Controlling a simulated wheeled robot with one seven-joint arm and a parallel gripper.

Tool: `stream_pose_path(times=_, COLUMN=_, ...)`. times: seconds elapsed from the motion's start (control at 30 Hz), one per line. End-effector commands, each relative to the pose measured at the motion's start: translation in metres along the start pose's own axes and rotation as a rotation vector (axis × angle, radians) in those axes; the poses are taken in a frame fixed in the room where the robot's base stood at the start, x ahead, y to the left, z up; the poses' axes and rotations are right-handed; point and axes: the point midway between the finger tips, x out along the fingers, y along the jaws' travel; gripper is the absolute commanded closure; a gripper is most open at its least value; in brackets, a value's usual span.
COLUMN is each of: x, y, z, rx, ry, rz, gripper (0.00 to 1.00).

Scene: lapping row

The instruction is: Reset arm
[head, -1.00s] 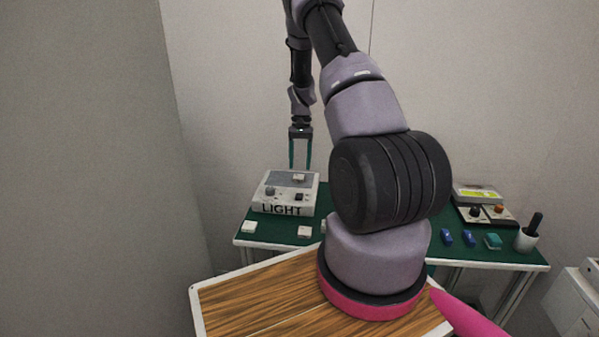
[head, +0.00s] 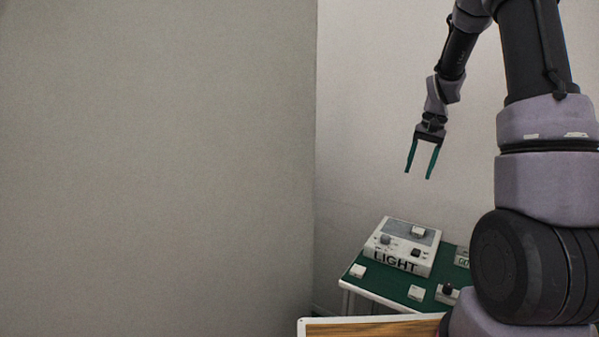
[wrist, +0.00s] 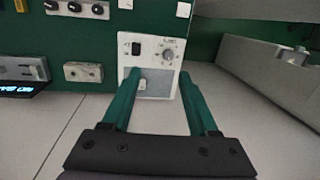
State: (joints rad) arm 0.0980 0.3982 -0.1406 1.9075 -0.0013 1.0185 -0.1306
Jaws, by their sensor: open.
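My gripper (head: 420,172) hangs from my raised arm with its two teal fingers pointing down. It is open and empty, up and above the white LIGHT box (head: 403,246) in the head view. In the wrist view the gripper (wrist: 158,90) has its fingers spread apart, with nothing between them but the light box (wrist: 148,68) beyond, apart from the fingertips. The box has a knob, a dark switch and a grey panel with a small white block on it.
The green-topped table (head: 385,284) holds small white blocks (head: 357,271) near its front edge. A wood-topped surface (head: 375,329) lies at the bottom. A grey wall (head: 160,170) fills the left. My arm hides the table's right part. Air around the gripper is clear.

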Motion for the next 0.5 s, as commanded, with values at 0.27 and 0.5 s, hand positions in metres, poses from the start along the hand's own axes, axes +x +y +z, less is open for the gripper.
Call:
stream_pose_path(times=0.27, x=-0.104, y=-0.020, z=0.086, rx=-0.069, ry=0.160, rz=-0.102, gripper=0.40)
stream_pose_path(times=0.5, x=-0.160, y=-0.017, z=0.169, rx=-0.131, ry=0.293, rz=-0.179, gripper=0.40)
